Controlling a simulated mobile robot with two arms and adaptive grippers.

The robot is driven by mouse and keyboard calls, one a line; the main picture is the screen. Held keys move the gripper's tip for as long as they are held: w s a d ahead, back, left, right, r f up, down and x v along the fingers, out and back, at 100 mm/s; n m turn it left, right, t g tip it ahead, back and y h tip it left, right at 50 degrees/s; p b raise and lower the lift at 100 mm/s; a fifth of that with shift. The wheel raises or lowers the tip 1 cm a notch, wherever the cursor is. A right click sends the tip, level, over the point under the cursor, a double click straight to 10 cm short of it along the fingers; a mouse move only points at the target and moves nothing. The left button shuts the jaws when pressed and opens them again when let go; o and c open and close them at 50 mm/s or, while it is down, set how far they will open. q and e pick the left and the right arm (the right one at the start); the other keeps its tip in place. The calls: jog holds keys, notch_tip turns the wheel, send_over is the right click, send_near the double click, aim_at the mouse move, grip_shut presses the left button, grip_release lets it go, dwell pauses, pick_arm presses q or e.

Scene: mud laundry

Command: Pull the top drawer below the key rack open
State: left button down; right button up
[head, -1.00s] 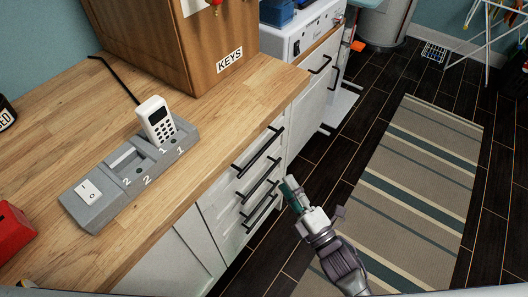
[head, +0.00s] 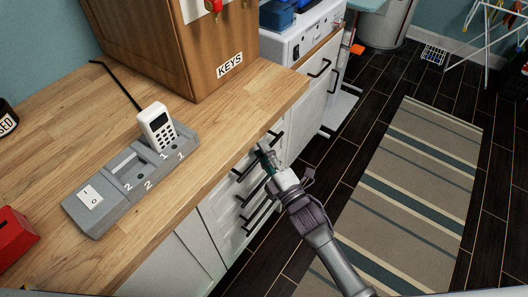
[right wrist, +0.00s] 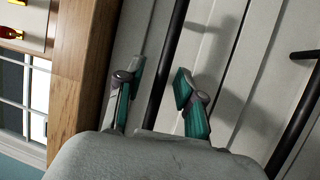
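The key rack (head: 180,50) is a brown wooden cabinet labelled KEYS on the countertop. Below it, white drawers with black bar handles are set under the counter edge. The top drawer's handle (head: 243,171) is partly hidden by my right gripper (head: 267,156); the drawer looks closed. In the right wrist view, the right gripper (right wrist: 158,85) is open, with its teal-padded fingers apart and the black handle bar (right wrist: 171,55) running between them. Whether the pads touch the bar is unclear. My left gripper is not in view.
A white appliance (head: 300,45) stands beyond. A striped rug (head: 410,190) lies on the dark floor at right.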

grip_shut()
